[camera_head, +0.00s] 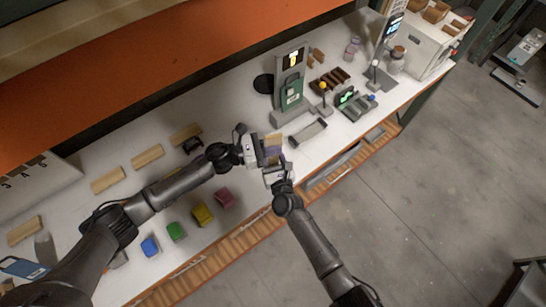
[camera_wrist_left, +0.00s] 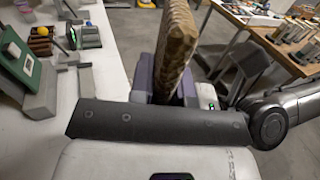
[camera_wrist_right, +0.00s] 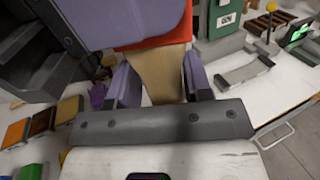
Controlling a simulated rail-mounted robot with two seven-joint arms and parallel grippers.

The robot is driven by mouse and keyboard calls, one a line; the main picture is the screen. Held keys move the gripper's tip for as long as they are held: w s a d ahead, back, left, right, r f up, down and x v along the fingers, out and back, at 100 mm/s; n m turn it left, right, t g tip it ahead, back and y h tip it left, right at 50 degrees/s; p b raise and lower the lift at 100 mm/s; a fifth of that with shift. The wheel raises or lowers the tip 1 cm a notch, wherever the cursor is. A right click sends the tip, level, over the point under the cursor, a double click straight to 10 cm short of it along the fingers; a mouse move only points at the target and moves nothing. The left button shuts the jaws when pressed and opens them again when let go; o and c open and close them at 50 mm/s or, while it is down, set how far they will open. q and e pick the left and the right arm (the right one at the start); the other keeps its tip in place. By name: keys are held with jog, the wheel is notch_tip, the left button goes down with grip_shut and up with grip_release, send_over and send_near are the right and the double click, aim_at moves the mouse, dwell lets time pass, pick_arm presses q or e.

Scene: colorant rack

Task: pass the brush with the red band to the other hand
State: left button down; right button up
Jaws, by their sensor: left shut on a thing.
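The brush is held between my two grippers, over the front edge of the counter. In the right wrist view its red band (camera_wrist_right: 165,38) and its tan, tapering handle (camera_wrist_right: 160,70) show; a purple finger of my left gripper covers the part above the band. My left gripper (camera_head: 268,148) is shut on the brush; in the left wrist view the brown, rough bristle end (camera_wrist_left: 178,45) sticks up between its fingers. My right gripper (camera_head: 272,172) has its fingers (camera_wrist_right: 160,88) on either side of the handle, with a small gap seen on the left, so it looks open.
Yellow (camera_head: 202,214), green (camera_head: 176,231), blue (camera_head: 150,246) and dark pink (camera_head: 225,197) blocks lie along the counter's front left. Tan blocks (camera_head: 147,156) lie behind them. A stand with a green panel (camera_head: 291,92) and dark racks (camera_head: 330,82) stand to the right.

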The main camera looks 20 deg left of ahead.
jog(key=c, duration=0.4)
pick_arm(q)
jog(key=c, duration=1)
grip_release()
pick_arm(e)
jog(key=shift+c, duration=0.5)
